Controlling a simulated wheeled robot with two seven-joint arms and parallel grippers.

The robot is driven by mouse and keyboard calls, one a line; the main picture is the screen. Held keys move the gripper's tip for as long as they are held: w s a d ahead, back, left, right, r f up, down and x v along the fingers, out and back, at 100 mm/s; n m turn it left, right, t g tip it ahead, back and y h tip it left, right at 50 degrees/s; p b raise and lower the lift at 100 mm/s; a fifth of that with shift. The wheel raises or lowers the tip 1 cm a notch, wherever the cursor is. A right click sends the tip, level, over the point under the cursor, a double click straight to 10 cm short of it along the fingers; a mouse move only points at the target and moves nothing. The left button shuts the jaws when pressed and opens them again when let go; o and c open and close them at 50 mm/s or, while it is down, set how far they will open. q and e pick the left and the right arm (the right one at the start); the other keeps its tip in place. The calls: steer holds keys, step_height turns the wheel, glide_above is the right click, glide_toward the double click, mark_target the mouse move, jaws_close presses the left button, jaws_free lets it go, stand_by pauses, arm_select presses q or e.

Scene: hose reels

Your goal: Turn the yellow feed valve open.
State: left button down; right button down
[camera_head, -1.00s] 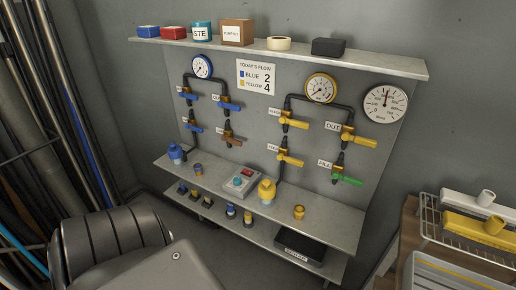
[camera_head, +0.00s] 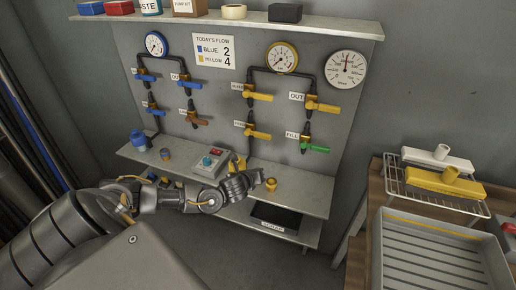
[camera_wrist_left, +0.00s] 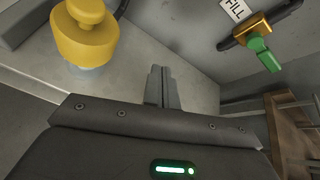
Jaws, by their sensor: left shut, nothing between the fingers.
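Three yellow-handled valves are on the grey panel in the head view: an upper left one (camera_head: 258,96), a lower left one (camera_head: 257,134) and one labelled OUT (camera_head: 323,107). The labels of the two left ones are too small to read, so I cannot tell which is the feed valve. Their handles point right, nearly level. My left gripper (camera_head: 260,176) is shut and empty, in front of the lower shelf, below the lower left yellow valve. Its closed fingers (camera_wrist_left: 160,85) show in the left wrist view. My right gripper is out of view.
A green FILL valve (camera_head: 315,149) is right of the lower left yellow valve; it also shows in the wrist view (camera_wrist_left: 263,54). A yellow-topped fitting (camera_wrist_left: 86,35) stands on the shelf (camera_head: 315,197) near my gripper. Blue and brown valves are left. A tray (camera_head: 440,245) stands right.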

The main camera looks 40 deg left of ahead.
mark_target(257, 135)
arm_select(q)
steer(key=w+a+r+m+t, duration=0.1)
steer(key=w+a+r+m, duration=0.1)
steer(key=a+r+m, duration=0.3)
steer(key=r+p+x, duration=0.1)
steer(key=p+x, duration=0.1)
steer(key=x, duration=0.7)
steer(key=shift+w+a+r+n+y, duration=0.15)
steer(key=shift+w+a+n+y, duration=0.15)
steer(key=shift+w+n+y, duration=0.1)
